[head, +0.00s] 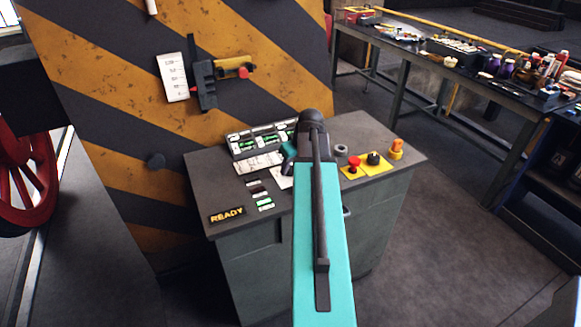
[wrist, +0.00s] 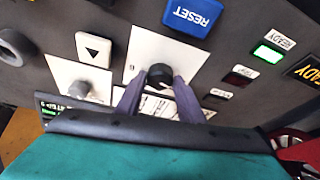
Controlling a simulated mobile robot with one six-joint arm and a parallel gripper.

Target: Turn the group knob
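A black round knob (wrist: 160,75) sits on a white plate (wrist: 148,44) in the wrist view, and any label naming it is not readable. The two dark fingers of my gripper (wrist: 160,79) reach in on either side of this knob. A narrow gap seems to show between each finger and the knob, so the gripper looks open around it. A second, grey knob (wrist: 77,91) on its own white plate is to the left. In the head view my arm covers the knobs and most of my gripper on the control desk (head: 225,172).
A blue RESET button (wrist: 193,14) is close beyond the black knob. A down-arrow button (wrist: 94,49) and small lit indicators (wrist: 268,54) flank it. On the desk are a READY sign (head: 227,215), a red button (head: 354,162) and a display bank (head: 262,140). A striped wall (head: 120,80) stands behind.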

